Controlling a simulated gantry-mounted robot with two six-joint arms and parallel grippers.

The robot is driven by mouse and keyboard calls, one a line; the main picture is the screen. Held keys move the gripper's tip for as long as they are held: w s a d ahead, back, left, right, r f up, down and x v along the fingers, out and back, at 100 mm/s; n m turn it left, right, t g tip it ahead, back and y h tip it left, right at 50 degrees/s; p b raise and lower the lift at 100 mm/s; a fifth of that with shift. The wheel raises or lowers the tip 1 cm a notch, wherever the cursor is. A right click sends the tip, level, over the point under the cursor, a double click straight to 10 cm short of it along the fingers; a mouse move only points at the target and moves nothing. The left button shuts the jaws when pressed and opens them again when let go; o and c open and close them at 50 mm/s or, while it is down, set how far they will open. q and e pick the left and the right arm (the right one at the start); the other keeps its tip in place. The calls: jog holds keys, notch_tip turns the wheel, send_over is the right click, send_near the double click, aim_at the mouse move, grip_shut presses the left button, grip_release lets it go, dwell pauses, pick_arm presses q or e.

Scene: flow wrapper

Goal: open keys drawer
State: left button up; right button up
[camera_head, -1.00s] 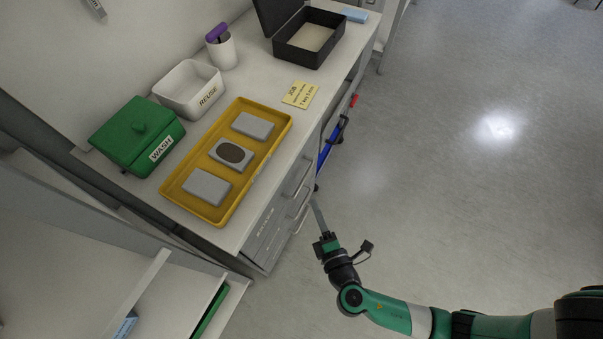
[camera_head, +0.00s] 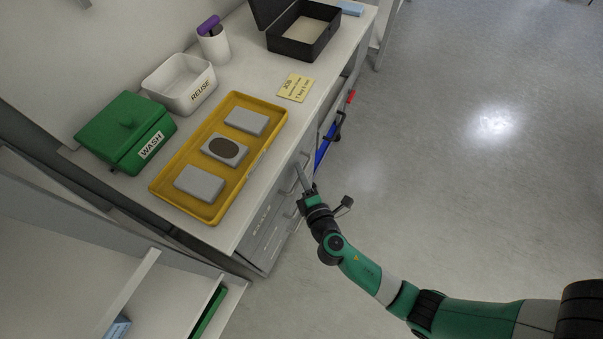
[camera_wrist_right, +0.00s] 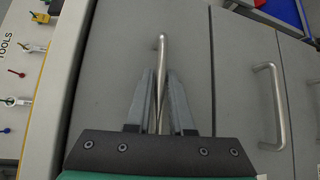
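The drawer unit (camera_head: 270,232) sits under the worktop. In the head view my right gripper (camera_head: 301,174) is at the upper handle on its front. In the right wrist view, the two grey fingers of my right gripper (camera_wrist_right: 161,75) stand on either side of a metal bar handle (camera_wrist_right: 162,45), with narrow gaps beside it; they look open. The drawer front (camera_wrist_right: 105,60) behind the handle looks closed. A second bar handle (camera_wrist_right: 277,105) is on the neighbouring front to the right in that view. I cannot read which drawer is for keys. My left gripper is not in view.
On the worktop are a yellow tray (camera_head: 160,190) with grey blocks, a green WASH box (camera_head: 125,135), a white REUSE bin (camera_head: 180,85) and an open black box (camera_head: 300,45). A panel marked TOOLS (camera_wrist_right: 20,70) is left in the wrist view. The floor at right is clear.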

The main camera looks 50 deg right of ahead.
grip_shut()
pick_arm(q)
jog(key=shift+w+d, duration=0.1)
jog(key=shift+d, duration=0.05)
pick_arm(e)
jog(key=shift+s, duration=0.1)
dwell(1.1)
